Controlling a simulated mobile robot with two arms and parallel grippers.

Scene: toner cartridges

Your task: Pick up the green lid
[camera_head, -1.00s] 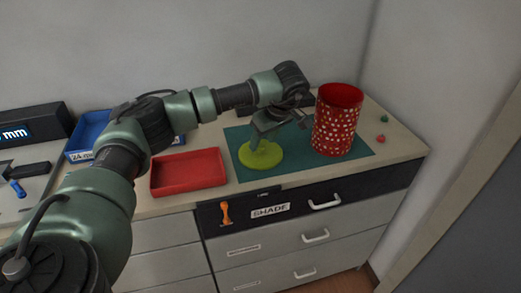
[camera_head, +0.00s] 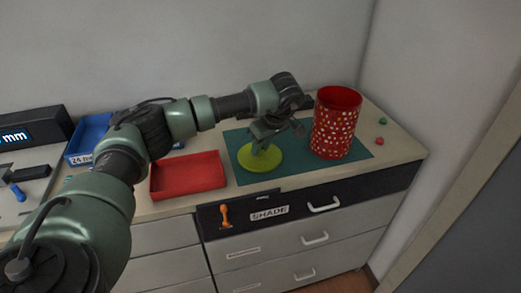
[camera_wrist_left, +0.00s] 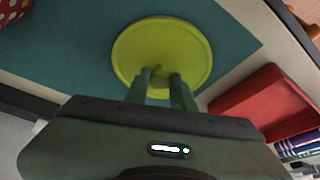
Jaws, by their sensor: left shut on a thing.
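The green lid (camera_head: 262,159) is a flat yellow-green disc with a small knob, on or just above the teal mat (camera_head: 330,167). My left gripper (camera_head: 262,148) comes down over the lid's middle. In the left wrist view the lid (camera_wrist_left: 165,40) lies just past the fingertips, and my left gripper (camera_wrist_left: 160,76) has its two fingers at the knob, shut on it. The gripper partly hides the knob. I cannot tell whether the lid is clear of the mat. My right gripper is not in view.
A red canister with pale spots (camera_head: 334,125) stands right of the lid on the mat. A red tray (camera_head: 188,174) lies to the left, and a blue bin (camera_head: 88,137) further left. Small green (camera_head: 383,121) and red (camera_head: 380,141) pieces lie at the far right.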

